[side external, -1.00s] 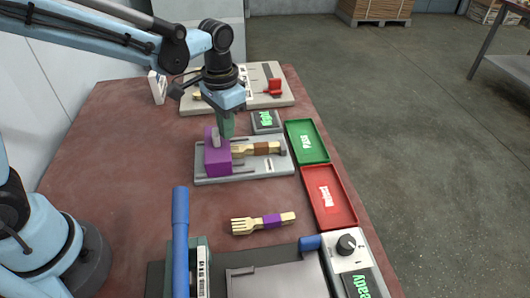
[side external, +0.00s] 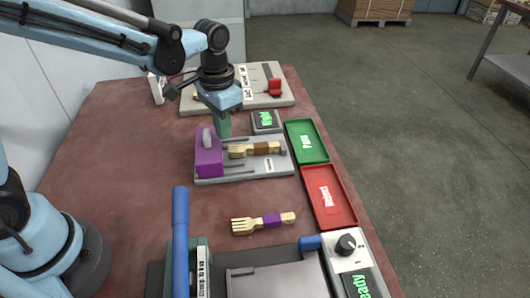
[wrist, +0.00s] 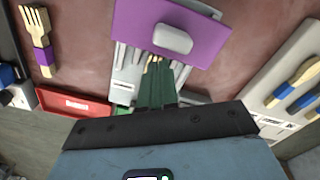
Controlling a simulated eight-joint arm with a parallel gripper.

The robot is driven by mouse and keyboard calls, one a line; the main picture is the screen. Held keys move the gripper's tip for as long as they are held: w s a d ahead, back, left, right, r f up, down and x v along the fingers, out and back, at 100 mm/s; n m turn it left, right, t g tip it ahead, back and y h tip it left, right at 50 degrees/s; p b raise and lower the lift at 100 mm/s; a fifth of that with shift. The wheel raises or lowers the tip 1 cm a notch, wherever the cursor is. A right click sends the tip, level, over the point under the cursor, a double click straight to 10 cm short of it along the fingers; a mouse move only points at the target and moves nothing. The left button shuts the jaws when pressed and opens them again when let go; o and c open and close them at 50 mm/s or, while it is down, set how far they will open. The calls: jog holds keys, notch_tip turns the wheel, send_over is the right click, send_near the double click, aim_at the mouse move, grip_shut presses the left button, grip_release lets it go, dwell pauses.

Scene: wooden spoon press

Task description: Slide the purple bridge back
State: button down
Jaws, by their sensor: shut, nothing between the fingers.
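The purple bridge (side external: 208,156) stands at the left end of a grey rail fixture (side external: 240,175), with a light grey knob on top. In the wrist view the bridge (wrist: 205,35) fills the top middle. A wooden fork with a brown band (side external: 256,149) lies on the fixture to the right of the bridge, its tines near the bridge. My gripper (side external: 224,132) is shut and empty, pointing down just right of the bridge's knob and on the far side of the fork. Its green fingers show in the wrist view (wrist: 157,75). I cannot tell whether they touch the bridge.
A green tray (side external: 307,141) and a red tray (side external: 328,197) lie right of the fixture. A small display (side external: 265,121) stands behind it. A purple-banded fork (side external: 263,222) lies in front. A press with a blue handle (side external: 181,240) is nearest. Another grey fixture (side external: 285,90) is at the back.

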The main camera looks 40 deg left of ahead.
notch_tip(320, 180, up, 7)
dwell(0.9)
jog(key=s+a+n+t, duration=0.3)
jog(key=s+a+t, duration=0.2)
jog(key=s+t, duration=0.2)
jog(key=shift+s+a+f, duration=0.2)
jog(key=shift+s+f, duration=0.2)
jog(key=shift+s, duration=0.6)
